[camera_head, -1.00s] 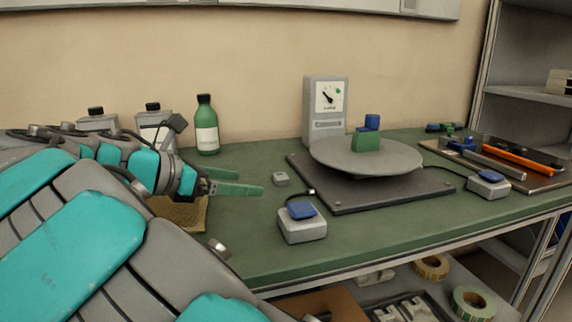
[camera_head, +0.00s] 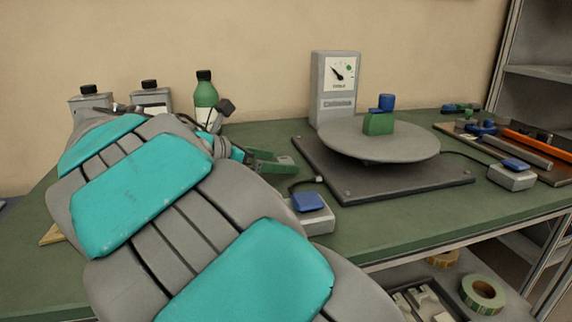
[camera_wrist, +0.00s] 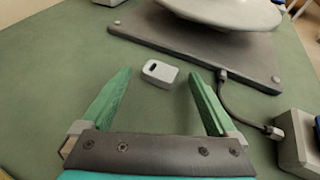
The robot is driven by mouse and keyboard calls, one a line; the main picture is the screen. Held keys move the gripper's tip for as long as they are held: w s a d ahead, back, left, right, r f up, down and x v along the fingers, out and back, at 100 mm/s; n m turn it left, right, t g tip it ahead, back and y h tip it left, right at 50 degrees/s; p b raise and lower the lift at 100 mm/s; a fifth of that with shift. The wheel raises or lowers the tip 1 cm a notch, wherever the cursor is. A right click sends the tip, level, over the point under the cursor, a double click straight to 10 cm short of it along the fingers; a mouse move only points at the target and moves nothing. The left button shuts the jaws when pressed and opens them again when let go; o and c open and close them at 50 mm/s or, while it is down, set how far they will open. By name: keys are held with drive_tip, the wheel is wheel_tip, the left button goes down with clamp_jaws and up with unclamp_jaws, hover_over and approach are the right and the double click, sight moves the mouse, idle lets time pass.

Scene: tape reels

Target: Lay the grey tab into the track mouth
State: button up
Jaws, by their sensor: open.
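The grey tab (camera_wrist: 160,73) is a small rounded grey block with a dark slot, flat on the green bench top in the wrist view. My gripper (camera_wrist: 159,84) is open, its green fingers on either side of the tab's near side with gaps to both. The tab sits at about the fingertips, unheld. In the head view my gripper (camera_head: 272,162) is partly hidden by my arm, and I cannot make out the tab there. A green block (camera_head: 379,124) and a blue piece (camera_head: 386,102) stand on the grey turntable (camera_head: 345,142). I cannot tell which part is the track mouth.
The turntable's dark base plate (camera_head: 400,187) lies just beyond the tab. A grey box with a blue top (camera_head: 311,208) and a cable are close on the right. A dial box (camera_head: 334,90) and a green bottle (camera_head: 205,97) stand behind. Tools lie at far right.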

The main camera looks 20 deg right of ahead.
drive_tip(key=shift+d+f, duration=0.1)
drive_tip(key=shift+d, duration=0.1)
clamp_jaws()
wheel_tip(320, 180, up, 10)
drive_tip(key=p, duration=0.1)
idle(1.1)
